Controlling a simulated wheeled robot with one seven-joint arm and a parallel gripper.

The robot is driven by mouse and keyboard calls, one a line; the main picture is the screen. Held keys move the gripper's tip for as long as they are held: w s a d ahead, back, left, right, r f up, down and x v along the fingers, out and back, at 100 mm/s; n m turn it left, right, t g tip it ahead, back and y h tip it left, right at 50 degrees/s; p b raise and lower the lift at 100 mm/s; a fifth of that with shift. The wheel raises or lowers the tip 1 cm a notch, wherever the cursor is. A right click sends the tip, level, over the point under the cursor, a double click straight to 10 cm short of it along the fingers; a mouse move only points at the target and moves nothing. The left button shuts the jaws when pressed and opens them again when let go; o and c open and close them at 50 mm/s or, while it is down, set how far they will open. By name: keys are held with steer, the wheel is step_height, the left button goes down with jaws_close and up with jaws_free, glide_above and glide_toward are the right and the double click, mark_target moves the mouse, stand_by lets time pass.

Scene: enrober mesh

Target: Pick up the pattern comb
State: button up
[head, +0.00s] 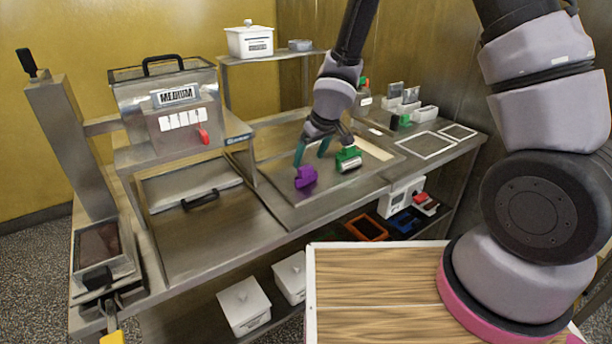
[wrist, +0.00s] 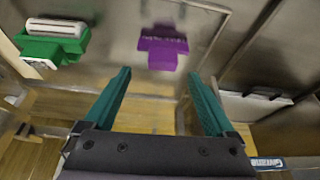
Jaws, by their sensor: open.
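My gripper (head: 309,160) has teal fingers. They are spread open and empty in the wrist view (wrist: 159,73). A purple tool (head: 306,177) with a dark, rough edge lies on the steel worktop, just below my fingers. I take it for the pattern comb, though its teeth are not clear. In the wrist view the purple tool (wrist: 162,52) is ahead of the gap between the fingertips, apart from them. A green tool (head: 348,157) with a pale roller-like part lies to its right; in the wrist view it shows at upper left (wrist: 50,42).
A hopper marked MEDIUM (head: 187,119) stands left of the worktop (head: 300,208). White framed panels (head: 425,145) and small containers (head: 428,113) are at the right. White lidded tubs (head: 244,304) sit on the lower shelf. The worktop before the purple tool is clear.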

mark_target(305, 167)
steer(key=x, duration=0.4)
steer(key=shift+s+f, duration=0.1)
steer(key=shift+s, duration=0.15)
steer(key=shift+w+a+f, duration=0.2)
steer(key=shift+w+f, duration=0.05)
steer(key=shift+f, duration=0.25)
jaws_close()
steer(key=shift+r, duration=0.1)
steer(key=shift+r, duration=4.95)
